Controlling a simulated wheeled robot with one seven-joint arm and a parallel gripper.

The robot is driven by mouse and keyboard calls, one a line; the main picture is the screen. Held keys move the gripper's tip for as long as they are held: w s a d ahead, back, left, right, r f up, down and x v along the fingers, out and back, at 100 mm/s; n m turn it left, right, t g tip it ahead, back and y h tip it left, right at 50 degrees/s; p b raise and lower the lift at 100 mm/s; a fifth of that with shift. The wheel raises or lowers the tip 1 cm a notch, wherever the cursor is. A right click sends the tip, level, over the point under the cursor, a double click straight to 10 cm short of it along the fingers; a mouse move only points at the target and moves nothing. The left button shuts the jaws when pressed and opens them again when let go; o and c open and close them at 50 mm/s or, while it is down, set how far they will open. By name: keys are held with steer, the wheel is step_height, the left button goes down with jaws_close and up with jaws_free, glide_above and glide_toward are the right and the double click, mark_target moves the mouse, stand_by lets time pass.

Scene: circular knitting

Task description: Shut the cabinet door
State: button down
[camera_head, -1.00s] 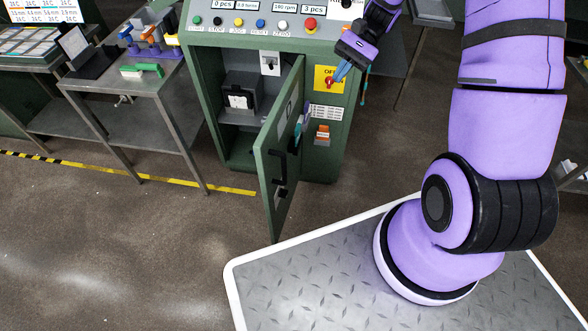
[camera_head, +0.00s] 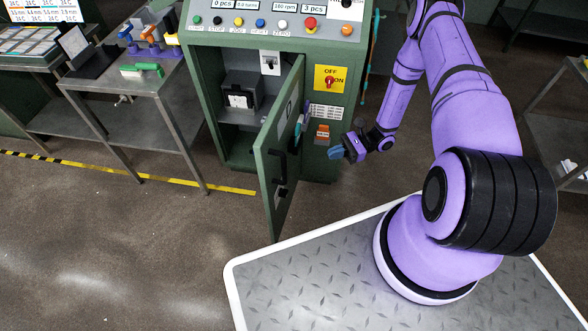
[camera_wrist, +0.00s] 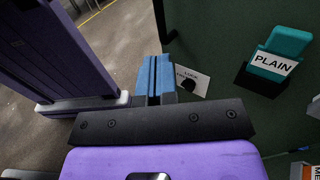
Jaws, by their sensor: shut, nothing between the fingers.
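The green cabinet door (camera_head: 268,172) stands open, swung out from the front of the green machine cabinet (camera_head: 205,95). Its black handle (camera_head: 280,166) shows on the door. The cabinet interior is exposed to the left of the door, with a dark box (camera_head: 243,90) inside. My gripper (camera_head: 336,152) is to the right of the door, low in front of the cabinet, with its blue fingers pointing left towards the door. In the wrist view the blue fingers (camera_wrist: 155,80) are together and empty. A green panel (camera_wrist: 225,30) fills the right of that view; I cannot tell whether the fingertips touch it.
A teal holder marked PLAIN (camera_wrist: 283,50) sticks out from the green panel. An orange item (camera_head: 322,131) and a red-and-yellow switch (camera_head: 329,79) are on the cabinet front. A metal table (camera_head: 140,125) stands left. The floor before the door is clear.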

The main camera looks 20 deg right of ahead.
steer(key=a+f+m+t, duration=0.1)
steer(key=a+f, duration=0.1)
steer(key=a, duration=1.2)
steer(key=shift+a, duration=0.25)
